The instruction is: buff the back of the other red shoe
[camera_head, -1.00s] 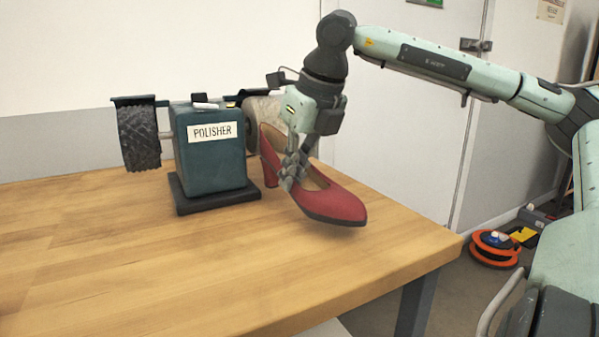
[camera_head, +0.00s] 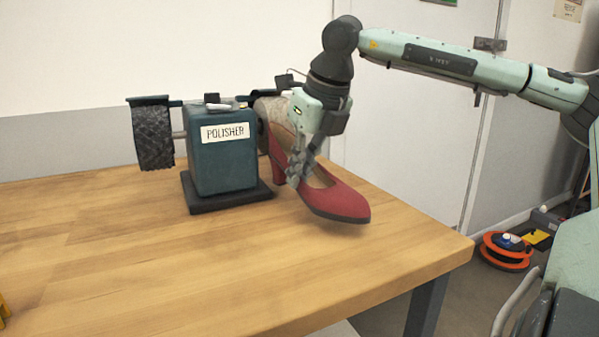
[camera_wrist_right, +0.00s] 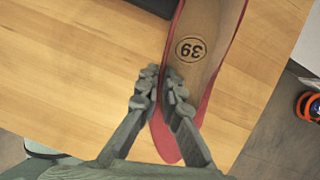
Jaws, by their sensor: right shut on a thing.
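The red shoe (camera_head: 335,200) is a high-heeled pump held above the table at the right of the polisher. My right gripper (camera_head: 299,172) is shut on its side wall. In the right wrist view the fingers of my right gripper (camera_wrist_right: 163,92) pinch one edge of the shoe (camera_wrist_right: 213,75), whose tan insole reads 39. The teal polisher (camera_head: 223,160) has a dark bristle brush (camera_head: 153,136) on its left and a pale buffing wheel (camera_head: 272,107) on its right. The back of the shoe is close to the pale wheel; I cannot tell whether they touch. My left gripper is not in view.
The wooden table (camera_head: 150,270) is clear in front of the polisher. Its right edge is close beyond the shoe. An orange cable reel (camera_head: 506,250) lies on the floor at the right. A small yellow thing (camera_head: 3,312) shows at the left edge.

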